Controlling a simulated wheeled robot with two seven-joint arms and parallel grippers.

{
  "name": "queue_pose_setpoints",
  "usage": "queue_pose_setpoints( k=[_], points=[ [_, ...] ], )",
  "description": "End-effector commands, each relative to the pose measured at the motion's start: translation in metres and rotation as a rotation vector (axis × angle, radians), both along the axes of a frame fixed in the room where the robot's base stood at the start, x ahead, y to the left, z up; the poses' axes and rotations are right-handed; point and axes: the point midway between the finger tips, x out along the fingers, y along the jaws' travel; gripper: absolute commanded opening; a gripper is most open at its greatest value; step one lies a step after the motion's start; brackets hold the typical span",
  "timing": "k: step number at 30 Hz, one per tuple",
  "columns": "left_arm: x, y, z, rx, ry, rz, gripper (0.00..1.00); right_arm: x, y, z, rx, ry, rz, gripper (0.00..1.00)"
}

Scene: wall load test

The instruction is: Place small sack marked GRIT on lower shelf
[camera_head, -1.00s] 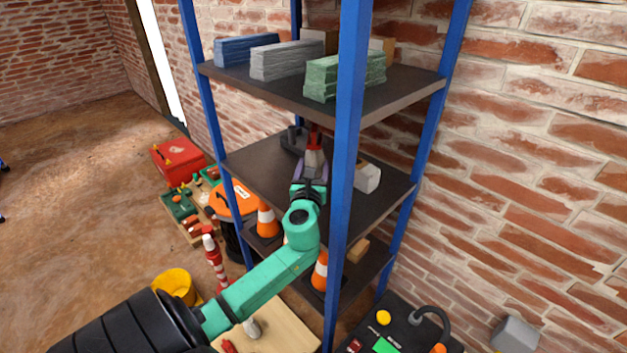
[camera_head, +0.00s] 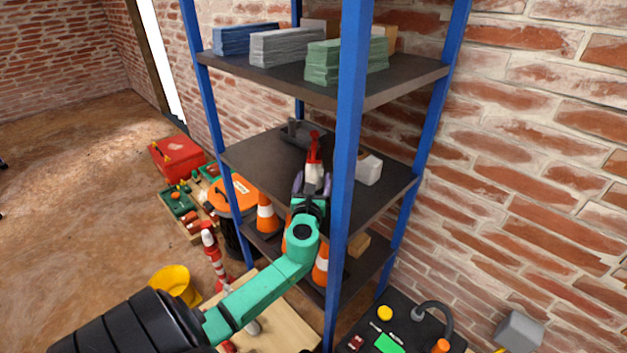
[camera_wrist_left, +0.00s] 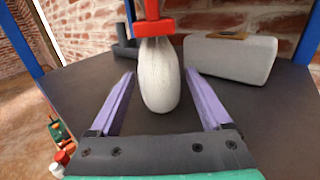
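My left gripper (camera_head: 312,178) is at the middle shelf (camera_head: 255,155), between the blue posts. Its purple fingers are spread apart in the left wrist view (camera_wrist_left: 160,95). A pale bottle-shaped thing (camera_wrist_left: 160,80) with a red top stands between and ahead of the fingers, with gaps on both sides; in the head view it shows as a red and white bottle (camera_head: 314,170). No GRIT marking is readable, so I cannot tell which thing is the small sack. A bottom shelf (camera_head: 372,262) lies below, partly hidden by a post and my arm. My right gripper is not in view.
A pale block (camera_head: 369,169) sits right of the bottle. Blue, grey and green stacks (camera_head: 340,62) fill the top shelf. The bottom shelf holds orange cones (camera_head: 267,215) and a tan block (camera_head: 357,244). The front blue post (camera_head: 348,150) stands close right of my arm.

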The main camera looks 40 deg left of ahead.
Motion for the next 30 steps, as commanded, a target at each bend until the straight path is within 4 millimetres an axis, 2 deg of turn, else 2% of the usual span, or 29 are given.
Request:
queue_pose_setpoints(
  k=[3, 7, 21, 25, 30],
  points=[
    [-0.001, -0.001, 0.002, 0.000, 0.000, 0.000, 0.82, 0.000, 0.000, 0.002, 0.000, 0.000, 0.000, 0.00],
    [-0.013, -0.009, 0.000, -0.001, 0.002, -0.002, 0.82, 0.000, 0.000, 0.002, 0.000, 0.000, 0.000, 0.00],
    [-0.088, -0.059, -0.001, 0.000, 0.002, 0.000, 0.82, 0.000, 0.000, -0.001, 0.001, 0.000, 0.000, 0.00],
    [-0.098, -0.066, 0.001, 0.000, -0.001, 0.000, 0.82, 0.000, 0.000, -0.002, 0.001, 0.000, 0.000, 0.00],
    [-0.100, -0.067, 0.002, 0.000, -0.001, 0.001, 0.82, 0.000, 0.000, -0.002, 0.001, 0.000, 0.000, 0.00]
  ],
)
